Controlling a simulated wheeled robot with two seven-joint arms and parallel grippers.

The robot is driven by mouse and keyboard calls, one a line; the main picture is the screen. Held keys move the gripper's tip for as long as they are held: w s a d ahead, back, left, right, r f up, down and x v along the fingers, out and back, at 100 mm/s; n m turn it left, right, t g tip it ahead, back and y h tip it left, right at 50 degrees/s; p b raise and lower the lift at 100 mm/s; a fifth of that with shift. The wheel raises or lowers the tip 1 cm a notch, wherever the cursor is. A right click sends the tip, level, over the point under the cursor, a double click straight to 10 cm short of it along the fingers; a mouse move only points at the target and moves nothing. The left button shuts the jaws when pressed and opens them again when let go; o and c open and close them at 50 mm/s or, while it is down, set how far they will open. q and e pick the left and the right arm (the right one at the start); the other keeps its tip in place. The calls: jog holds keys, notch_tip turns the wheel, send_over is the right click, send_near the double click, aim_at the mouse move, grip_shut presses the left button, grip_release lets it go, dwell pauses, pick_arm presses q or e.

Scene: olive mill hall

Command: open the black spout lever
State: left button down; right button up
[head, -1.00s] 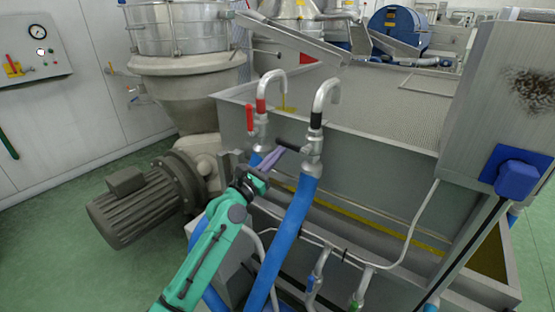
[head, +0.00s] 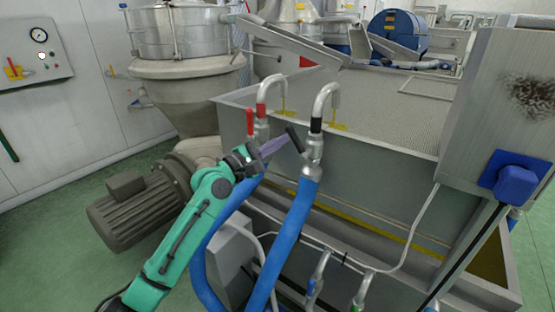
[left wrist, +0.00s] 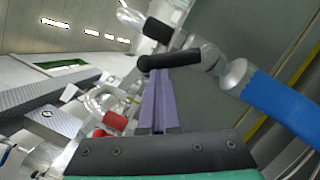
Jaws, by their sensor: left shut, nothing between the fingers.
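The black spout lever (head: 294,138) slants up and to the left from the valve of the black-banded spout (head: 317,118). In the left wrist view the lever (left wrist: 168,61) lies across just beyond the purple fingertips (left wrist: 160,76). I cannot tell whether they touch. My right gripper is not in view.
Close left stands the red-banded spout (head: 262,103) with an upright red lever (head: 250,121) and a yellow stream. Blue hoses (head: 296,220) run below both valves. The grey tank (head: 370,165) stands behind. A motor (head: 140,205) sits at left, and green floor (head: 60,215) is open there.

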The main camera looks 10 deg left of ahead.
pick_arm(q)
jog(key=r+m+p, duration=0.1)
jog(key=d+r+m+p, duration=0.1)
jog(key=m, duration=0.1)
jog(key=shift+s+d+g, duration=0.1)
jog(key=shift+s+g, duration=0.1)
jog(key=shift+g, duration=0.2)
jog(key=shift+s+d+r+m+g+y+p, duration=0.1)
jog(key=shift+s+d+m+g+p, duration=0.2)
jog(key=shift+m+p, duration=0.4)
jog(key=shift+d+r+m+g+y+p, duration=0.15)
jog(key=shift+d+m+p, duration=0.2)
jog(key=shift+m+p, duration=0.35)
jog(key=shift+s+d+r+m+g+y+p, duration=0.15)
jog(key=shift+d+m+p, duration=0.2)
jog(key=shift+m+p, duration=0.3)
jog(key=shift+f, duration=0.1)
